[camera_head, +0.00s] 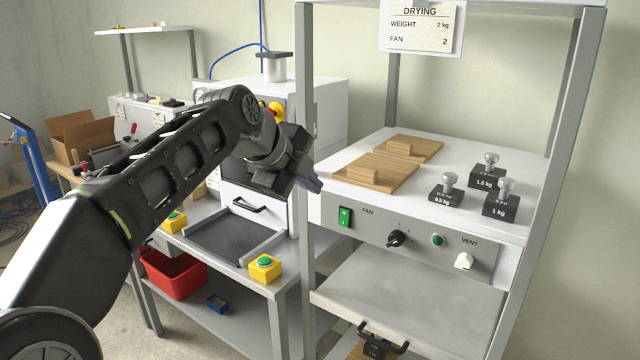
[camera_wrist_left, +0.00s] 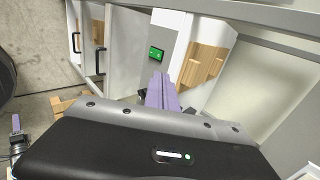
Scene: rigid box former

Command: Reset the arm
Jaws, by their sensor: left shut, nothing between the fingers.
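My left arm comes in from the left in the head view. Its gripper (camera_head: 311,184) is by the left front corner of the drying station, with the purple fingertips close to the station's edge. In the left wrist view the two purple fingers (camera_wrist_left: 160,92) are together, with nothing between them. The lit green switch (camera_head: 345,216) on the station's front panel also shows beyond the fingers in the wrist view (camera_wrist_left: 156,54).
The drying station's top holds two wooden boards (camera_head: 370,172) and several black weights (camera_head: 446,195). Its panel has a black knob (camera_head: 396,239) and a white vent knob (camera_head: 463,261). Left of it stands a white machine with a dark tray (camera_head: 235,238) and yellow button boxes (camera_head: 265,268). A grey post (camera_head: 307,110) rises close to the gripper.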

